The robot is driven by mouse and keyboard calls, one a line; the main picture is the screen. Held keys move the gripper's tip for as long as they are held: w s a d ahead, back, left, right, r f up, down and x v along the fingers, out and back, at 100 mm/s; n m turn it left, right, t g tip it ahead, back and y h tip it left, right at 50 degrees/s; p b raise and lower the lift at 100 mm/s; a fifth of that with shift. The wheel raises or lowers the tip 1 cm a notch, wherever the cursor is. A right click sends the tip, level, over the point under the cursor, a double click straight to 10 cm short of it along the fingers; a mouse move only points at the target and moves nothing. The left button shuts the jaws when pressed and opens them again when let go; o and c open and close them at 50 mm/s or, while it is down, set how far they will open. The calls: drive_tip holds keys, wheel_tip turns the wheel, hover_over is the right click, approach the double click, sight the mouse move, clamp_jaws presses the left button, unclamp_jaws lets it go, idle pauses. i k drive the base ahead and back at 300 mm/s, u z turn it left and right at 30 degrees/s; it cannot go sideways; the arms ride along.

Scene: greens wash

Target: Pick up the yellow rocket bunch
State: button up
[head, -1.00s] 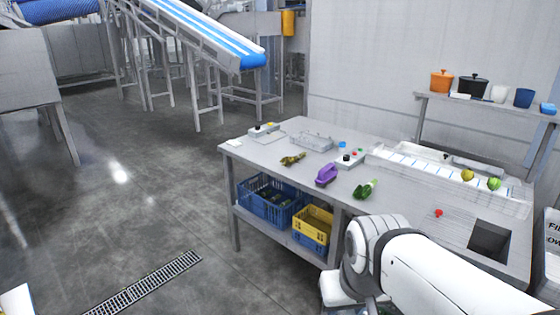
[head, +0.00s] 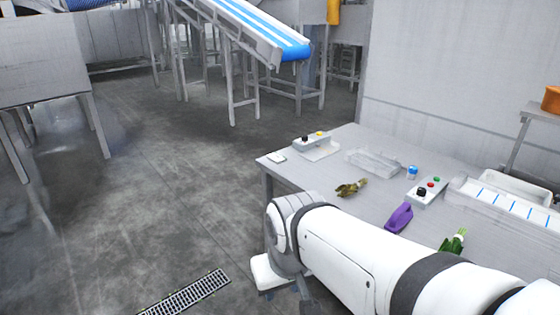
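A yellowish, olive-toned leafy bunch (head: 351,187), which fits the yellow rocket bunch, lies on the grey metal table (head: 325,168), left of the middle of its top. A greener bunch (head: 453,241) lies farther right, partly hidden behind my white arm. My arm reaches in from the lower right and bends down at the table's near left side. My gripper is not visible, so its state does not show. Nothing of mine is seen touching the yellowish bunch.
Behind are a clear tray (head: 373,161), a button box (head: 426,192), a blue-and-white can (head: 412,172) and another control box (head: 316,146). Open floor lies left, with a drain grate (head: 188,294).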

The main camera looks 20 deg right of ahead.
sight(348, 189)
drive_tip(key=z, duration=0.15)
drive_tip(key=i, duration=1.3)
drive_tip(key=z, duration=1.2)
drive_tip(key=i, duration=0.6)
drive_tip(key=z, duration=0.3)
drive_tip(key=k, duration=0.9)
drive_tip(key=z, duration=0.15)
drive_tip(key=i, duration=0.9)
drive_tip(key=u, duration=0.05)
